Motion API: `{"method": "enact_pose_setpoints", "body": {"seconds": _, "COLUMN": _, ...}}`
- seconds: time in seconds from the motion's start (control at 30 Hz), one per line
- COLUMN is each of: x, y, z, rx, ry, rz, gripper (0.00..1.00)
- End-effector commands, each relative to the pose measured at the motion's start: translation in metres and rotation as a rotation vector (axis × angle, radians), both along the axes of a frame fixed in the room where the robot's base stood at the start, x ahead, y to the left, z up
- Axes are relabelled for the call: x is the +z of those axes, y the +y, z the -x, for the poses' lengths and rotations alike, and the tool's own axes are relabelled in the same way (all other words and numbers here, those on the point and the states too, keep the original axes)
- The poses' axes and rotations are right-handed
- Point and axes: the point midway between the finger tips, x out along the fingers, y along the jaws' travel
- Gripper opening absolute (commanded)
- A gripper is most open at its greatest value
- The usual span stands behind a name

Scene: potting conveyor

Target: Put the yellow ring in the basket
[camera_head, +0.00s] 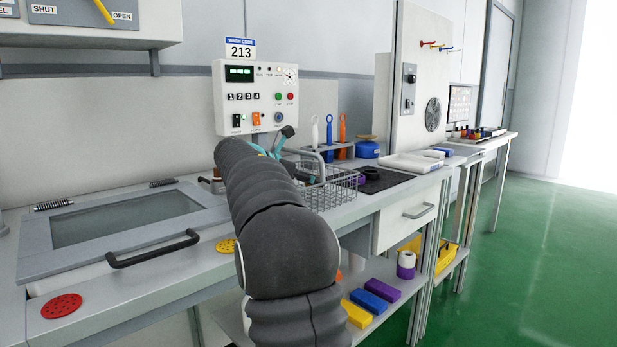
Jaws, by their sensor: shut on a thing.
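The wire basket (335,192) stands on the counter in the middle of the view, just right of my arm. My gripper (284,140) is at the basket's back left, above counter height, and my dark arm partly covers it. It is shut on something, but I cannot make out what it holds. No yellow ring shows clearly. A flat yellow disc with holes (226,246) lies on the counter's front edge, left of my arm.
A control panel (255,98) stands behind my gripper. A rack holds white, blue and orange tools (329,133). A black mat (385,180) and a white tray (412,163) lie right of the basket. A handled lid (125,225) and red disc (62,306) are at left.

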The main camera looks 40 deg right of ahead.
Motion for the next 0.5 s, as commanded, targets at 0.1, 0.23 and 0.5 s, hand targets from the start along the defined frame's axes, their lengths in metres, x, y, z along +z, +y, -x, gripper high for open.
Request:
{"method": "enact_pose_setpoints", "body": {"seconds": 0.1, "x": -0.0017, "y": 0.0001, "z": 0.0001, "rx": 0.0, "ry": 0.0, "rz": 0.0, "gripper": 0.23}}
{"method": "enact_pose_setpoints", "body": {"seconds": 0.23, "x": -0.0017, "y": 0.0001, "z": 0.0001, "rx": 0.0, "ry": 0.0, "rz": 0.0, "gripper": 0.75}}
{"method": "enact_pose_setpoints", "body": {"seconds": 0.5, "x": -0.0017, "y": 0.0, "z": 0.0001, "rx": 0.0, "ry": 0.0, "rz": 0.0, "gripper": 0.8}}
